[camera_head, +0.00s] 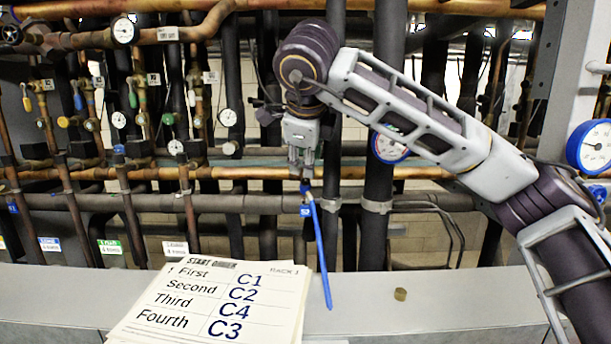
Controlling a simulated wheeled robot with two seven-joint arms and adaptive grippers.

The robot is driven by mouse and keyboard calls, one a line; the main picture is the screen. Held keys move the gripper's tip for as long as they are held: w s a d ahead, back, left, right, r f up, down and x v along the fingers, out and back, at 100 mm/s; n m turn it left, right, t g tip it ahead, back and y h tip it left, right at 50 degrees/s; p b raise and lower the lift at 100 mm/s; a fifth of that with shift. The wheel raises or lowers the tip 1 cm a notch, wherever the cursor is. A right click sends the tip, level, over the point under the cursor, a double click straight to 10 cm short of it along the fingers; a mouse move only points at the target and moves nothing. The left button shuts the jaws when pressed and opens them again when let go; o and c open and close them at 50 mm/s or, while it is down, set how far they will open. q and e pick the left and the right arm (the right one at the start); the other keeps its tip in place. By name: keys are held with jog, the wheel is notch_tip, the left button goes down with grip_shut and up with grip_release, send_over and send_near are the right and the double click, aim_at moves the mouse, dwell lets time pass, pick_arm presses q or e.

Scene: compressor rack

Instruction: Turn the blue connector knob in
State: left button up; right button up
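My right gripper (303,170) comes in on the arm from the right and points down in front of the pipes. Its fingertips are at or just above a small blue connector knob (305,187); I cannot tell whether they touch or grip it. A long, thin blue handle (319,250) hangs slightly tilted just below the knob. Its lower end shows in front of the ledge. Another small blue knob-like part (119,150) is on the pipes at the left. My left gripper is not in view.
A start order sheet (210,302) lies on the grey ledge (460,300). A small brown cap-like piece (400,294) sits on the ledge to its right. Dense pipes, valves and gauges, such as a blue-rimmed gauge (594,147), crowd the rack. The ledge's right part is mostly clear.

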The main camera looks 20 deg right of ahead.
aim_at(305, 180)
jog(key=b+x, duration=0.1)
jog(key=x, duration=0.4)
jog(key=shift+x, duration=1.2)
jog(key=shift+w+f, duration=0.15)
jog(key=shift+n+p, duration=0.5)
jog(key=shift+p, duration=0.15)
jog(key=shift+n+p, duration=1)
jog(key=shift+p, duration=0.15)
jog(key=shift+n, duration=0.8)
jog(key=shift+n+p, duration=0.6)
jog(key=shift+n, duration=0.5)
jog(key=shift+n+p, duration=0.3)
jog(key=shift+n, duration=0.8)
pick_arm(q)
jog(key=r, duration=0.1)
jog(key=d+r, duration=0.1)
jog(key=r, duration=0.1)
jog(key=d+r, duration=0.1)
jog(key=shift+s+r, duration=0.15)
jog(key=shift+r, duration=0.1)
